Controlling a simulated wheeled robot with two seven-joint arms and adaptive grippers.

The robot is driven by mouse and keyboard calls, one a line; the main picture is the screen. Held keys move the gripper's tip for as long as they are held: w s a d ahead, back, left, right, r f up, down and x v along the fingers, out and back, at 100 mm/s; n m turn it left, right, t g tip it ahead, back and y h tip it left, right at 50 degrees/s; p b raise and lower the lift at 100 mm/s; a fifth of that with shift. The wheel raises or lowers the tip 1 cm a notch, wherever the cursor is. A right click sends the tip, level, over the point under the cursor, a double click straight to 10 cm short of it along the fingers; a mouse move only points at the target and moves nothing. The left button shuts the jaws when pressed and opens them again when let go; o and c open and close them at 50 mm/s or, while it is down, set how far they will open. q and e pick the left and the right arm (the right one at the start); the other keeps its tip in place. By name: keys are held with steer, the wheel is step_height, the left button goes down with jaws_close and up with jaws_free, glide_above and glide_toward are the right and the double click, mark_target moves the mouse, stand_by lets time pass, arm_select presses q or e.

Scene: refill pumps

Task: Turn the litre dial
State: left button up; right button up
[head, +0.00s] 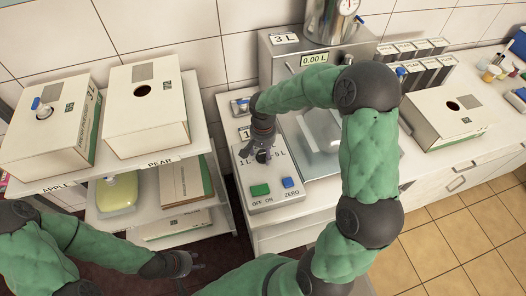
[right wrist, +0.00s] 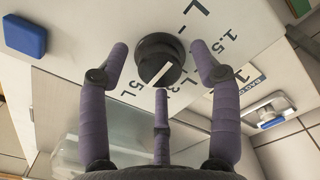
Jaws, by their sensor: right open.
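The litre dial (right wrist: 158,58) is a round black knob with a white pointer line, on the pale control panel. Volume marks, including 1.5 L, are printed around it. In the head view the dial (head: 262,156) is partly covered by my right gripper (head: 261,141). In the right wrist view my right gripper (right wrist: 160,62) is open. Two purple fingers stand on either side of the dial with gaps, and a third finger is below it. My left gripper (head: 184,263) is empty at the lower left, far from the panel; its opening is unclear.
The panel also has a green button (head: 260,190) and a blue zero button (head: 288,183). A display (head: 314,59) reads 0.00 L beside a 3 L card (head: 285,39). Boxes (head: 146,105) stand on the left shelf; another box (head: 450,118) is right of my arm.

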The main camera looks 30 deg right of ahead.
steer(key=c, duration=1.2)
steer(key=shift+o, duration=0.2)
